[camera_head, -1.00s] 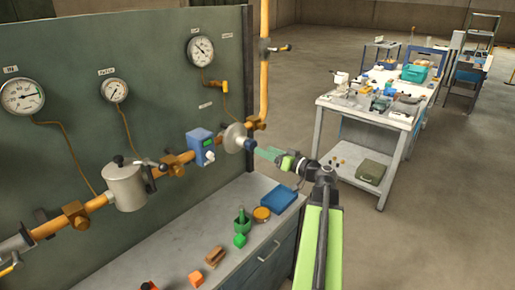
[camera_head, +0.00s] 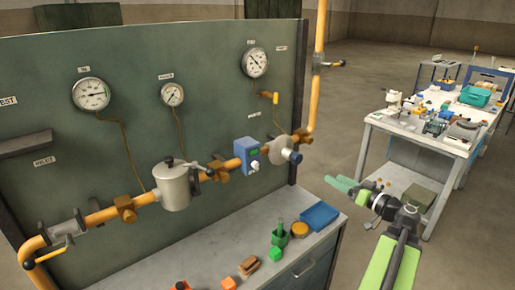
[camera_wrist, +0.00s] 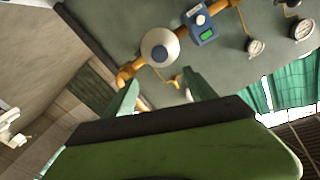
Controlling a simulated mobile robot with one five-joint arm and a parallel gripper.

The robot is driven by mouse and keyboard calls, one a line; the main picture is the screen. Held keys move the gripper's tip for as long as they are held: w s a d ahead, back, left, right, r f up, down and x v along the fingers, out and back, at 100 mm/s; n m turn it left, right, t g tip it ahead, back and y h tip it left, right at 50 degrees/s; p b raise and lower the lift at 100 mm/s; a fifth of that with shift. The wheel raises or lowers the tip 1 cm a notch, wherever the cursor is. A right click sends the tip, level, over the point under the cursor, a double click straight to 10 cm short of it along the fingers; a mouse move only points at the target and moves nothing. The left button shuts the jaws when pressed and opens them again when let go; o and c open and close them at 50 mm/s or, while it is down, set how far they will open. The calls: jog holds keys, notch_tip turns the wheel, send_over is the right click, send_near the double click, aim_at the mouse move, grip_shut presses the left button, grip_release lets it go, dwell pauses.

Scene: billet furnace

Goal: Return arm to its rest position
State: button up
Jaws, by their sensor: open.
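My green gripper (camera_head: 342,183) is open and empty. It is held out in the air to the right of the pipe panel (camera_head: 215,120), above and beyond the right end of the bench. The round grey disc with a dark blue knob (camera_head: 284,152) on the orange pipe is up and to the left of it, with a clear gap between. In the wrist view the two fingers (camera_wrist: 163,88) stand apart with nothing between them. The disc (camera_wrist: 160,47) shows past them, beside the blue box (camera_wrist: 201,26) with a green display.
The bench (camera_head: 215,258) below the panel holds a blue tray (camera_head: 320,215), a green mortar (camera_head: 279,236), an orange round dish (camera_head: 299,229) and small blocks. A cluttered white table (camera_head: 425,137) stands behind my arm at the right. Open floor lies between.

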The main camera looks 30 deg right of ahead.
jog(key=w+a+f+n+g+y, duration=0.1)
jog(key=w+a+f+g, duration=0.3)
jog(key=a, duration=0.5)
jog(key=w+a+f+g+y, duration=0.25)
jog(key=w+a+f, duration=0.2)
jog(key=a, duration=0.35)
jog(key=w+a+f+n+g+y, duration=0.1)
jog(key=w+a+f+g, duration=0.25)
jog(key=a+f, duration=0.4)
jog(key=s+a+f+g+h, duration=0.2)
jog(key=a+f+g+h, duration=0.1)
jog(key=a, duration=0.7)
jog(key=s+a+f+g+h, duration=0.2)
jog(key=a+f+g+h, duration=0.2)
jog(key=a, duration=0.7)
jog(key=shift+s+a+f+n+g, duration=0.15)
jog(key=shift+a+f+n+g, duration=0.15)
jog(key=shift+f+g, duration=0.1)
